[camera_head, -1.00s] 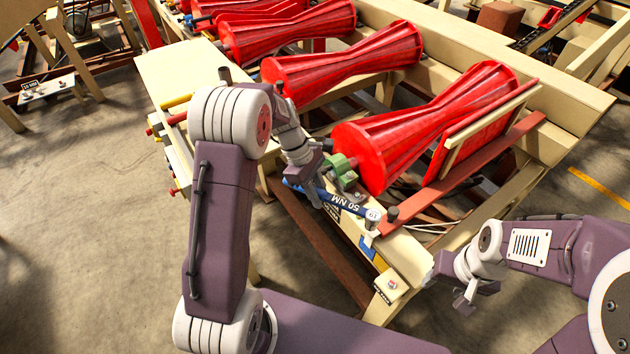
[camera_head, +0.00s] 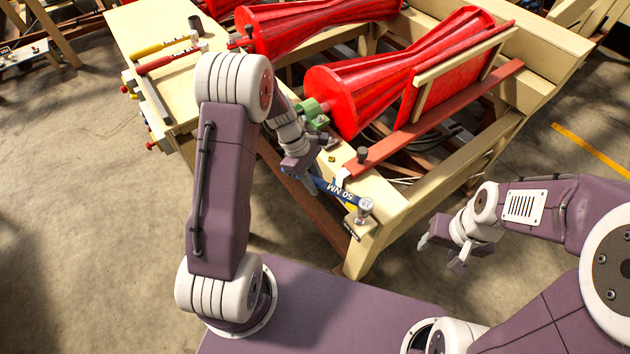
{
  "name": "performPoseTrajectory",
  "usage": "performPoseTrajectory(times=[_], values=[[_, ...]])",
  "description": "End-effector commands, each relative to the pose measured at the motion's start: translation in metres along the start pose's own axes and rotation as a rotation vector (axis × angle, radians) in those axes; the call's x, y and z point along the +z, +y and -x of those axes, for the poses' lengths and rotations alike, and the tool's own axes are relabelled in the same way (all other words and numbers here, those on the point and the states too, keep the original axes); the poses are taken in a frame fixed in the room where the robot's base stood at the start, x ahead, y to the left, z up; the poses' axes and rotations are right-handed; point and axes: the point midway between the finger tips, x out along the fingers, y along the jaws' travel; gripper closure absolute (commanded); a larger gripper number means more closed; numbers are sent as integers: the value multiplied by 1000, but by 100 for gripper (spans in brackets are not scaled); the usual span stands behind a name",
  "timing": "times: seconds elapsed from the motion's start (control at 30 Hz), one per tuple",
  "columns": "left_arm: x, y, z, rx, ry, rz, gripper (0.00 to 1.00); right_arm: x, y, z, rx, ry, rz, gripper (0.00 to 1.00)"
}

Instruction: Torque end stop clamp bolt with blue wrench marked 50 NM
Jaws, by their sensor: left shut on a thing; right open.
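My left gripper (camera_head: 312,186) is shut on the blue wrench marked 50 NM (camera_head: 338,193). The wrench slants down to the right, and its round silver head marked 19 (camera_head: 365,204) is over the near corner of the cream frame (camera_head: 390,205). I cannot tell whether the head touches anything below it. A dark bolt head (camera_head: 362,155) stands on the near end of a dark red bar (camera_head: 440,117), apart from the wrench head; I cannot tell if it is the clamp bolt. My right gripper (camera_head: 441,251) is open and empty, right of the frame corner.
Large red ribbed rollers (camera_head: 350,90) lie across the frame, with a green fitting (camera_head: 314,112) at the near one's end. A yellow wrench (camera_head: 163,46) and a red wrench (camera_head: 168,61) lie on the cream table (camera_head: 130,27) at upper left.

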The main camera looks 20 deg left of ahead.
Motion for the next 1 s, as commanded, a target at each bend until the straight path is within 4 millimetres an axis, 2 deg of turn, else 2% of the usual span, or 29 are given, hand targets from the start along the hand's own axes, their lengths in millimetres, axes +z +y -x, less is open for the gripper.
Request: performPoseTrajectory(times=[0.03,0.2,0.67,1.0], values=[[-5,0,-12,1,0,0,100,1,0,-13,0,0,0,46],[-12,0,-29,1,0,0,100,4,1,-34,0,0,0,46],[-3,-55,-33,141,0,335,100,8,2,-79,0,0,0,46],[18,-90,-40,242,0,578,100,9,2,-88,0,0,0,46]])
